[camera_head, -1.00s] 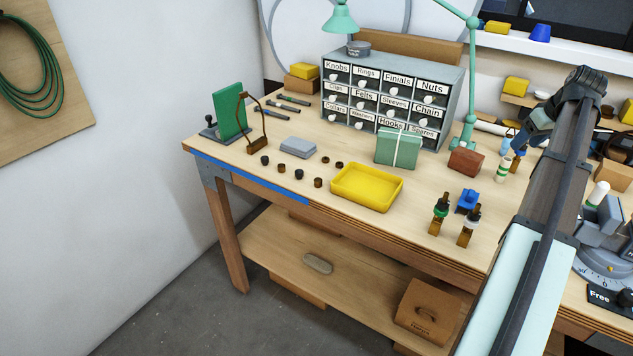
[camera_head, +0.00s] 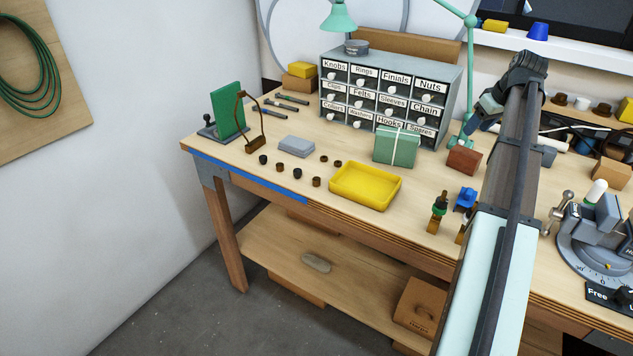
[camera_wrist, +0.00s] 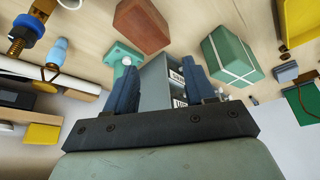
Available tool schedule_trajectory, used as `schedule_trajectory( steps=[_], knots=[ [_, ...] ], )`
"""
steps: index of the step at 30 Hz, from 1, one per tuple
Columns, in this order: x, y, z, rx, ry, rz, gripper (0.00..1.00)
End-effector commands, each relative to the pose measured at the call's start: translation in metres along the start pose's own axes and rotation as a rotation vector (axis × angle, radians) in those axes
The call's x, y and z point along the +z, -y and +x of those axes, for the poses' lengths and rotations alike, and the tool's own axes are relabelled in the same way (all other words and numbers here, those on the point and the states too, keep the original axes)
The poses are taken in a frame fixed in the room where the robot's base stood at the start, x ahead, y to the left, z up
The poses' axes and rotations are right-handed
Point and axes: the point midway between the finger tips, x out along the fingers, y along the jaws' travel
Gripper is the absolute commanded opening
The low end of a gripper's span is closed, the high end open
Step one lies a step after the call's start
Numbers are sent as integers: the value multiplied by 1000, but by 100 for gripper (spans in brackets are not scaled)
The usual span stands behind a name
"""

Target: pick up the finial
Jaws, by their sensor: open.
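No finial can be singled out for certain. Several small dark knob-like pieces (camera_head: 297,173) stand on the bench left of the yellow tray, too small to tell apart. A drawer labelled Finials (camera_head: 395,79) is in the grey cabinet and looks closed. My gripper (camera_head: 468,128) is above the bench near the green lamp's base, right of the cabinet and away from the small pieces. In the wrist view my gripper (camera_wrist: 160,75) has its blue fingers apart, with nothing held between them. The cabinet (camera_wrist: 172,95) shows beyond them.
A yellow tray (camera_head: 365,186), a green tied box (camera_head: 397,146) and a brown block (camera_head: 464,161) stand on the bench. Upright fittings (camera_head: 438,212) stand by my arm. A grey dial fixture (camera_head: 595,240) is at right.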

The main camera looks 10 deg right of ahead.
Motion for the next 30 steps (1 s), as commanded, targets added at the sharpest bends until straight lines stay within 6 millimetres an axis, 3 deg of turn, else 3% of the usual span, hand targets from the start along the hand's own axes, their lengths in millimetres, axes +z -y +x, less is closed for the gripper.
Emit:
schedule_trajectory(
  steps=[1,6,15,24,30],
  knots=[
    [-16,20,5,-11,-2,-32,54],
    [-59,83,17,-44,-10,-129,54],
    [-108,208,32,-98,-25,-298,54],
    [-121,331,36,-138,-36,-457,54],
    [-111,388,35,-150,-39,-510,54]
  ],
)
